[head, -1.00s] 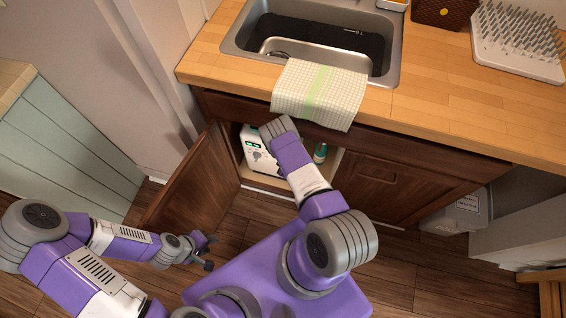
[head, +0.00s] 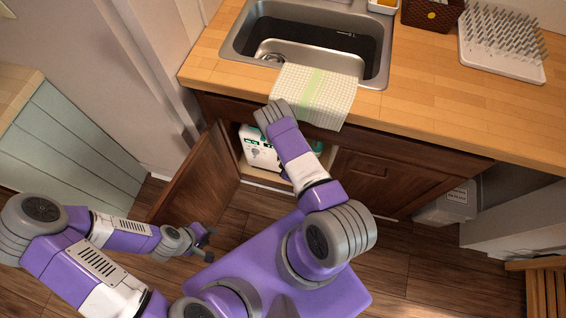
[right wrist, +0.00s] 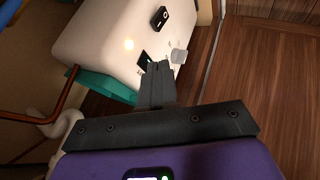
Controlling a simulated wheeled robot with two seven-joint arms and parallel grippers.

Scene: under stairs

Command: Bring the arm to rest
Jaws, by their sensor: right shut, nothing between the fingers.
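My right arm reaches to the open cabinet under the sink, and its gripper is hidden in the head view. In the right wrist view my right gripper (right wrist: 158,72) is shut and empty. Its fingertips are close to a white appliance (right wrist: 110,38) with a black switch and teal base; I cannot tell whether they touch. The appliance (head: 260,150) shows partly in the head view, inside the cabinet. My left gripper (head: 209,245) is open and empty, low over the floor, to the left of my purple base.
An open cabinet door (head: 196,180) stands left of my right arm. A checked towel (head: 313,95) hangs over the counter edge (head: 420,115) by the sink (head: 310,40). A copper pipe (right wrist: 35,118) runs beside the appliance. A grey bin (head: 447,205) stands at right.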

